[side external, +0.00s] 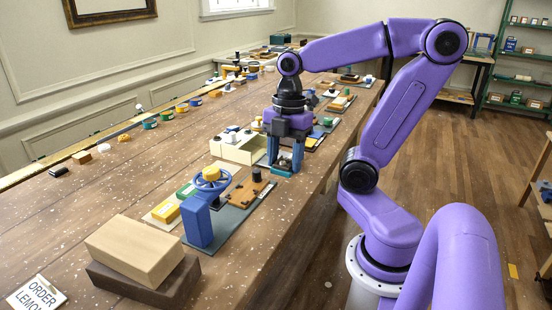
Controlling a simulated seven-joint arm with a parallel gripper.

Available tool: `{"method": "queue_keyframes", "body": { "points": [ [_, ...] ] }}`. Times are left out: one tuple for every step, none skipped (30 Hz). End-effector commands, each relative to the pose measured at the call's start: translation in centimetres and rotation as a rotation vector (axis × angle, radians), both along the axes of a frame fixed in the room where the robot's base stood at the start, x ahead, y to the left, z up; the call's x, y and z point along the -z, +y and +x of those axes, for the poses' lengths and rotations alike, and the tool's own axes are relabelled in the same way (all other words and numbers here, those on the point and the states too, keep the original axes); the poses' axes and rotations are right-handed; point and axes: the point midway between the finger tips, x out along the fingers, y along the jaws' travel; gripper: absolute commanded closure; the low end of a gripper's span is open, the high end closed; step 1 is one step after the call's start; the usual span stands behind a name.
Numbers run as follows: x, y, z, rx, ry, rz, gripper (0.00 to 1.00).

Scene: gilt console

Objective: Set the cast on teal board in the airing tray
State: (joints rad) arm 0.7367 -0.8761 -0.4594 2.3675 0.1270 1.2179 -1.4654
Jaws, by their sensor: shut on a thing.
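My gripper (284,168) points down over the right part of the long table, its two blue fingers low near the tabletop. It is shut on a small dark, teal-tinged piece (285,159), which is mostly hidden between the fingers. It may be the cast on teal board, but its shape is too small to tell. A cream open box (236,153) stands just left of the gripper, with white-topped pieces by its far side. I cannot tell whether this box is the airing tray. Whether the held piece touches the surface below is unclear.
A blue handwheel stand (199,222) rises in front, beside a brown board with a dark knob (257,175). Small coloured pots line the far edge. The table's middle left is clear.

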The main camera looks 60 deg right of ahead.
Motion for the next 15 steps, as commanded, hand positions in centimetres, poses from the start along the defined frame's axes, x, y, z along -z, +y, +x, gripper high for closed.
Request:
{"method": "queue_keyframes", "body": {
  "points": [
    [-0.1, -0.2, 0.0, 0.019, -0.001, -0.001, 0.80],
    [-0.1, -0.3, 0.0, 0.038, 0.000, -0.001, 0.80],
    [-0.1, -0.6, 0.2, 0.075, 0.000, -0.002, 0.80],
    [-0.1, -0.9, 0.4, 0.108, 0.001, -0.003, 0.80],
    [-0.1, -1.2, 0.6, 0.148, 0.002, -0.003, 0.80],
    [-0.1, -1.8, 0.9, 0.210, 0.002, -0.005, 0.80],
    [-0.1, -2.2, 1.2, 0.261, 0.004, -0.005, 0.80],
    [-0.1, -2.7, 1.4, 0.318, 0.004, -0.006, 0.80],
    [-0.1, -3.5, 1.8, 0.398, 0.004, -0.007, 0.80],
    [0.0, -4.1, 2.0, 0.460, 0.004, -0.007, 0.80],
    [0.0, -4.7, 2.3, 0.521, 0.005, -0.008, 0.80],
    [0.0, -5.5, 2.5, 0.604, 0.006, -0.009, 0.80],
    [0.0, -6.2, 2.7, 0.665, 0.005, -0.009, 0.80],
    [0.0, -6.8, 2.9, 0.726, 0.004, -0.009, 0.80],
    [0.0, -7.7, 3.1, 0.806, 0.005, -0.010, 0.80]
  ]
}}
